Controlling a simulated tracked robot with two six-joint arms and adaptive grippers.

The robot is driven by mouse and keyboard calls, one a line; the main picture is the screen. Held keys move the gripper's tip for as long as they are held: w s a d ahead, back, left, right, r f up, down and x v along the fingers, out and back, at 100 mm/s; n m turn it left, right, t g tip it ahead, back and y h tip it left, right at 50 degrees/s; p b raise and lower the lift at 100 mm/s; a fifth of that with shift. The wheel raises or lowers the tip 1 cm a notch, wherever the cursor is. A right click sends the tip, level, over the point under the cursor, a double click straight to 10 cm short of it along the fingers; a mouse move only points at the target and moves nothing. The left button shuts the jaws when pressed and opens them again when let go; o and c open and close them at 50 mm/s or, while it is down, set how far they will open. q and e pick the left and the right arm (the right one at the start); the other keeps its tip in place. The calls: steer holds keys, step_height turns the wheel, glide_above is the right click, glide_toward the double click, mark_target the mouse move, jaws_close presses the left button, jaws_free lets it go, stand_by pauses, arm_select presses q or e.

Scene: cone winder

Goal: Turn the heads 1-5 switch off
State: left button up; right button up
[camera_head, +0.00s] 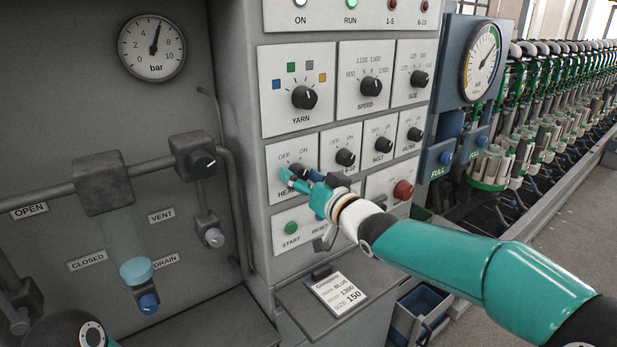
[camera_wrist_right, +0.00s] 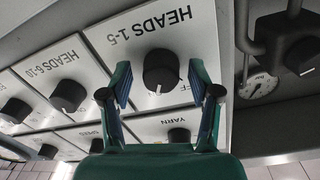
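The heads 1-5 switch (camera_wrist_right: 161,70) is a black round knob on a white plate, with a white mark. In the right wrist view, the panel appears upside down. The mark points down and slightly left, away from the OFF lettering on the right, so it leans toward the ON side. My right gripper (camera_wrist_right: 160,88) is open, one finger on each side of the knob, with visible gaps. In the camera_head view, my right gripper (camera_head: 302,183) is at the plate's lower part and partly hides the switch. My left gripper is out of view.
The heads 6-10 knob (camera_head: 345,157) sits just right of it, the yarn knob (camera_head: 304,97) above. Below are the green start button (camera_head: 291,228) and reset. A red button (camera_head: 403,190) is to the right. A shelf with a card (camera_head: 338,292) juts out below.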

steer(key=c, duration=1)
steer(key=shift+d, duration=0.15)
steer(key=shift+s, duration=0.1)
steer(key=shift+n+b, duration=1)
steer(key=n+b, duration=0.2)
steer(key=n, duration=0.1)
steer(key=n+b, duration=0.2)
steer(key=n, duration=0.2)
steer(key=shift+n+y+b, duration=0.3)
steer(key=shift+n+b, duration=0.1)
steer(key=shift+n, duration=1.2)
steer(key=shift+r, duration=0.1)
